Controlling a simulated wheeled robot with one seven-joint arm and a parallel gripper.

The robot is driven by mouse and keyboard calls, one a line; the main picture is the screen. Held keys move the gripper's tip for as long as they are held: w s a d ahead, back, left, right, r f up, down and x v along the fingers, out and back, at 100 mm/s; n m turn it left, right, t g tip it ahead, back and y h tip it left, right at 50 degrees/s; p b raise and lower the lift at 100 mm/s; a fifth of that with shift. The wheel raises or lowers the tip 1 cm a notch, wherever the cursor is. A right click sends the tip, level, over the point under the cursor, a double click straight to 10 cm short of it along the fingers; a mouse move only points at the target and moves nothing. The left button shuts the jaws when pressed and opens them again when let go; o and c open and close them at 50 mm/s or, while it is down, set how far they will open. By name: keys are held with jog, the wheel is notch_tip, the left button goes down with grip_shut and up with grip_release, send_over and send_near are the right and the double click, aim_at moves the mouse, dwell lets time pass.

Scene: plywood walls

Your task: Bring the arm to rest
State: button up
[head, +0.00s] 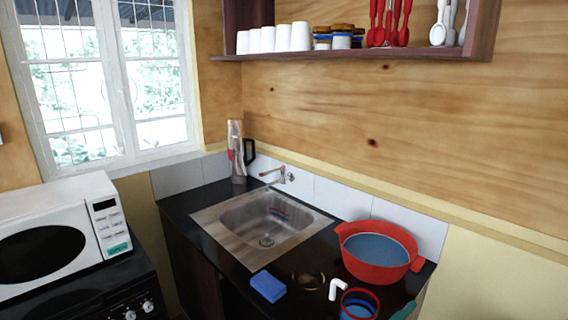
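My arm and my gripper do not show in the head view, so its pose and whether it is open or shut cannot be seen. The task names no other object.
A dark counter holds a steel sink (238,222), a red pot (350,262), a blue block (268,286), a white bent object (338,288) and a red-and-blue round container (360,303). A white microwave (90,205) stands left. A wooden shelf (481,30) hangs above.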

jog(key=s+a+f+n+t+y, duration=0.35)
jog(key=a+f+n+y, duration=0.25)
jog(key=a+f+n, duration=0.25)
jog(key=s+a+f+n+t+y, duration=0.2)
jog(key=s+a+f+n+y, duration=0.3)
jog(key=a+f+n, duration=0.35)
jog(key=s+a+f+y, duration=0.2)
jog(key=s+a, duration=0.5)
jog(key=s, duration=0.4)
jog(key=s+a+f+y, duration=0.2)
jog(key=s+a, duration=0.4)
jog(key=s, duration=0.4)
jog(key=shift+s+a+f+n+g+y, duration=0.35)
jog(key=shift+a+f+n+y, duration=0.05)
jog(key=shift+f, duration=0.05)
